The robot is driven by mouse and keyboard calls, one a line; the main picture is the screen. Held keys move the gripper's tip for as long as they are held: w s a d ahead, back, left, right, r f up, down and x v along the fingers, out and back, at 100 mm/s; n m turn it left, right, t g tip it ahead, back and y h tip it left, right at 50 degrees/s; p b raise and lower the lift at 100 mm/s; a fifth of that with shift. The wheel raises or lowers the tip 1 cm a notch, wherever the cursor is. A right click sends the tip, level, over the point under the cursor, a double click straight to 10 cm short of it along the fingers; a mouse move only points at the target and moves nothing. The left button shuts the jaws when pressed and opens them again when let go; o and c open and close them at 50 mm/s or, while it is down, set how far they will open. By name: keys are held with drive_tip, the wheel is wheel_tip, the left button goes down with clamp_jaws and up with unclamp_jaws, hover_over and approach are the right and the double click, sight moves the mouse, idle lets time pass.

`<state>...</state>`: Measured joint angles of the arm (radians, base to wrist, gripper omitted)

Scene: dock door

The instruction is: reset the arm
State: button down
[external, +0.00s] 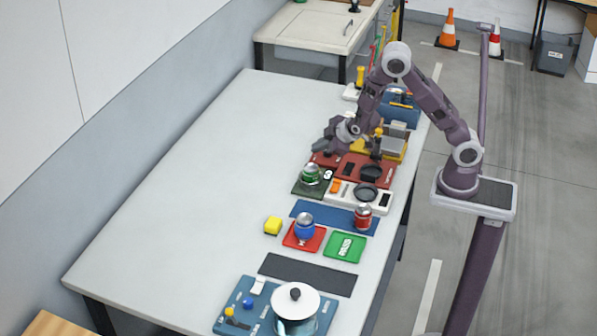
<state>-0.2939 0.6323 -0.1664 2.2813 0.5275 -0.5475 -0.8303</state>
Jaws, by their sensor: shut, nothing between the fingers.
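My arm rises from its stand at the right of the external view and bends over the table's right side. My gripper (328,150) is low over the dark red board (378,172), near its left end. The fingers look small here and are shut with nothing between them. A green can (311,174) stands on a dark green mat just below the gripper in the picture, apart from it as far as I can tell. Whether the fingertips touch the board is too small to tell.
Boards and items line the right side of the white table (190,190): a blue round item (304,226), a red can (363,216), a yellow block (273,225), a green mat (345,247) and a white-lidded pot (296,303). The table's left part is clear. Tall tools stand behind my arm.

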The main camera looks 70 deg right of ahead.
drive_tip(key=s+a+r+m+g+y, duration=0.2)
drive_tip(key=s+a+r+m+y, duration=0.15)
drive_tip(key=s+r, duration=1.05)
drive_tip(key=s+d+r+m, duration=0.1)
drive_tip(key=s+r, duration=0.1)
drive_tip(key=s, duration=0.6)
drive_tip(key=s+d+r+m+g, duration=0.1)
drive_tip(key=s+d, duration=0.1)
drive_tip(key=s, duration=0.5)
drive_tip(key=shift+s+d+r+h, duration=0.25)
drive_tip(key=shift+s+r+h, duration=0.1)
drive_tip(key=shift+r, duration=0.05)
